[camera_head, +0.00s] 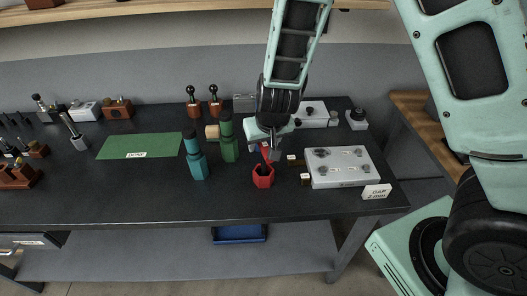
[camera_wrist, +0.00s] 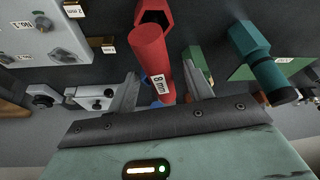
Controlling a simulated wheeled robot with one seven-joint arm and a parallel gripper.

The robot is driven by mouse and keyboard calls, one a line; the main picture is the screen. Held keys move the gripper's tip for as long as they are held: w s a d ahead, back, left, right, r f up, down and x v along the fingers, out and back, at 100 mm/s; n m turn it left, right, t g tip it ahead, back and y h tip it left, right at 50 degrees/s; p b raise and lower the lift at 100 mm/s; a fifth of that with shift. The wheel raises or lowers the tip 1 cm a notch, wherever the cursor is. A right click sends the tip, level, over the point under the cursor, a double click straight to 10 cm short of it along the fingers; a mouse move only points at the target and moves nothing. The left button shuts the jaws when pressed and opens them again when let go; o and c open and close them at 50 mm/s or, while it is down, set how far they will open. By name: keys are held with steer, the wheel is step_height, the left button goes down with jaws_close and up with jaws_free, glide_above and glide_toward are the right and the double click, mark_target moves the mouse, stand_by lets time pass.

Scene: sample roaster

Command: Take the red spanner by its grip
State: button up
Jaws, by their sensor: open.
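The red spanner (camera_head: 263,176) stands on the dark bench with its hexagonal socket head low and its grip rising toward my gripper. In the wrist view the red spanner (camera_wrist: 149,47) shows an "8 mm" label on its round grip. My gripper (camera_head: 268,140) is above it, pointing down; in the wrist view my gripper (camera_wrist: 160,72) is open, with one finger on each side of the grip. Whether either finger touches the grip cannot be told. The upper end of the grip is partly hidden by my gripper in the head view.
A green spanner (camera_head: 228,142) and a teal spanner (camera_head: 195,158) stand close on the left. A pale plate with knobs (camera_head: 342,168) and a "GAP 2 mm" card (camera_head: 376,191) are on the right. A green mat (camera_head: 140,145) lies farther left. The front bench strip is clear.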

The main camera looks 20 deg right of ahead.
steer(key=x, duration=0.3)
steer(key=shift+w+f, duration=0.1)
jaws_close()
